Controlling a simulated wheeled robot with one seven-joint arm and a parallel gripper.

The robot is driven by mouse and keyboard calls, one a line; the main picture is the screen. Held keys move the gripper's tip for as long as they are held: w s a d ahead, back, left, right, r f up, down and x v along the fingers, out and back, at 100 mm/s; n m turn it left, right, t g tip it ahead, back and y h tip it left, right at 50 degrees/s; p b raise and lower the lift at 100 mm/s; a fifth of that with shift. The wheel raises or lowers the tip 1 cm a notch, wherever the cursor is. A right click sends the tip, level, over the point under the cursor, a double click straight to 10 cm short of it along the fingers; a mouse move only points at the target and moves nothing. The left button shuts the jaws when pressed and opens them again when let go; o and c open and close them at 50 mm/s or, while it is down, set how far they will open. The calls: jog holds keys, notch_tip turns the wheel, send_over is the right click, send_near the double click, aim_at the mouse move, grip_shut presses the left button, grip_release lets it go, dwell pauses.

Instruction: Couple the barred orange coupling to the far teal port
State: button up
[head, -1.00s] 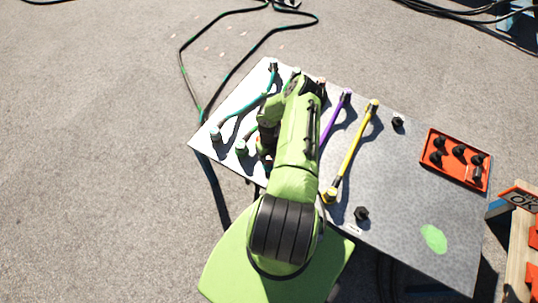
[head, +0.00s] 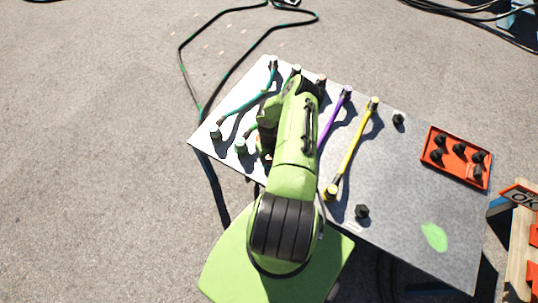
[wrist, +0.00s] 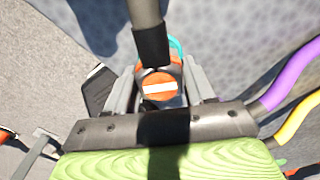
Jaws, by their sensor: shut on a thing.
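The barred orange coupling (wrist: 160,88), orange with a white bar on its face, sits between the fingers of my gripper (wrist: 162,80) in the wrist view. My gripper is shut on it. A teal ring (wrist: 177,47) shows just behind the coupling, partly hidden by it and by a black sleeve on a grey hose (wrist: 150,45). I cannot tell whether the coupling touches the teal ring or is seated in it. In the head view my arm hides my gripper and the coupling.
The grey panel (head: 400,185) carries teal (head: 245,104), purple (head: 332,118) and yellow (head: 354,150) hoses. Purple and yellow hoses pass right of my gripper in the wrist view. A red tray (head: 432,158) with black caps lies at right. The panel's right part is mostly clear.

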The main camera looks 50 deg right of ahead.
jog(key=shift+f+b, duration=0.3)
jog(key=shift+f, duration=0.1)
jog(key=o, duration=1.2)
jog(key=shift+o, duration=0.2)
